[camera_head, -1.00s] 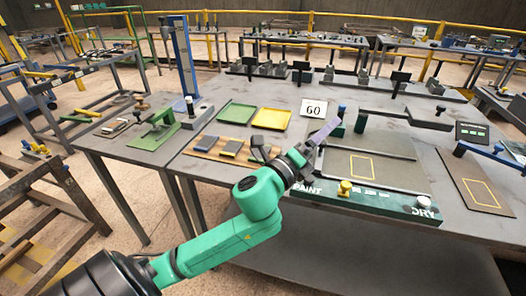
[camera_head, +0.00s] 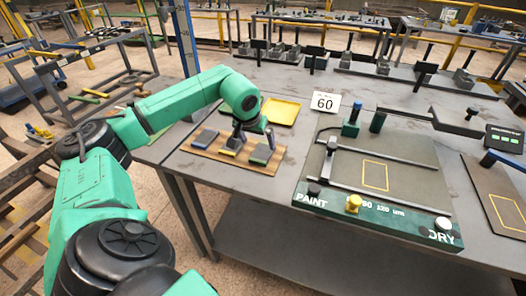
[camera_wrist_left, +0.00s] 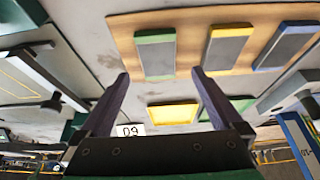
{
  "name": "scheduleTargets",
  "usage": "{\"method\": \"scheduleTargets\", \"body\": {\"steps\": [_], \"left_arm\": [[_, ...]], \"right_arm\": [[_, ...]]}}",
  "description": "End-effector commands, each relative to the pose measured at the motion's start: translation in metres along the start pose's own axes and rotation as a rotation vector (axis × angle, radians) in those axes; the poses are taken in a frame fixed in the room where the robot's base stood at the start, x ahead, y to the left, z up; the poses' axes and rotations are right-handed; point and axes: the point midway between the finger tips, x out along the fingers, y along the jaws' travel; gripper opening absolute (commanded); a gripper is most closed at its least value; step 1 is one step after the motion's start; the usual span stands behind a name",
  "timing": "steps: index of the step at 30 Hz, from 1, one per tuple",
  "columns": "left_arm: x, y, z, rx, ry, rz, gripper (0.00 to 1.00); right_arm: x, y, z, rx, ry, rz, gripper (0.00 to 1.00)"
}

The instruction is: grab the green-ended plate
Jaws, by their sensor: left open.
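The green-ended plate (camera_head: 260,153) is a grey slab at the right end of a wooden board (camera_head: 190,150). In the left wrist view the green-ended plate (camera_wrist_left: 156,57) shows its green edge and lies beyond the fingertips, roughly between them. My left gripper (camera_head: 255,136) hangs over the right part of the board, and its two dark fingers (camera_wrist_left: 160,74) are spread apart and empty. A yellow-ended plate (camera_wrist_left: 226,48) and a blue-ended plate (camera_wrist_left: 288,45) lie beside it on the board. My right gripper does not show.
A yellow tray (camera_head: 284,112) and a white card reading 60 (camera_head: 325,102) stand behind the board. A green-fronted paint station (camera_head: 375,215) is to the right. My left arm hides part of the table's left side.

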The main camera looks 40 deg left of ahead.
Motion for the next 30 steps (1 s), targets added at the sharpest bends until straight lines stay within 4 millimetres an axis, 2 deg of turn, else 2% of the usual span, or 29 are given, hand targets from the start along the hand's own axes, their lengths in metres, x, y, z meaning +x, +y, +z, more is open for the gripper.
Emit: {"method": "scheduleTargets", "body": {"steps": [5, 10, 12, 17, 18, 23, 24, 26, 30], "left_arm": [[0.021, 0.002, -0.001, 0.0, -0.002, 0.002, 1.0], [0.054, 0.004, -0.001, -0.001, -0.002, 0.003, 1.0], [0.061, 0.004, -0.001, 0.0, 0.0, 0.003, 1.0], [0.063, 0.003, 0.0, 0.0, 0.002, 0.002, 1.0], [0.063, 0.003, 0.0, 0.0, 0.002, 0.002, 0.96], [0.063, 0.003, -0.001, 0.0, 0.002, 0.002, 0.35], [0.062, 0.003, -0.001, 0.0, 0.002, 0.003, 0.2], [0.062, 0.003, -0.001, 0.0, 0.002, 0.003, 0.0], [0.061, 0.004, -0.002, -0.001, 0.007, 0.004, 0.0]], "right_arm": [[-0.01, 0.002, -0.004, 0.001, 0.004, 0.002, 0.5], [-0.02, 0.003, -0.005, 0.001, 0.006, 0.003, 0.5], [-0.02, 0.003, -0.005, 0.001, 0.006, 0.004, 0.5], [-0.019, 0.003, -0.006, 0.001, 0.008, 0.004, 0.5], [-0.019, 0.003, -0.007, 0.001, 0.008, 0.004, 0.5], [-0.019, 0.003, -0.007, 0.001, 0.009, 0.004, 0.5], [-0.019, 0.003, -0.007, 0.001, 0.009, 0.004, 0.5], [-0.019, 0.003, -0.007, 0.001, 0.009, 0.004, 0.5], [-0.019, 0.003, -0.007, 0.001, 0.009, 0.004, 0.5]]}}
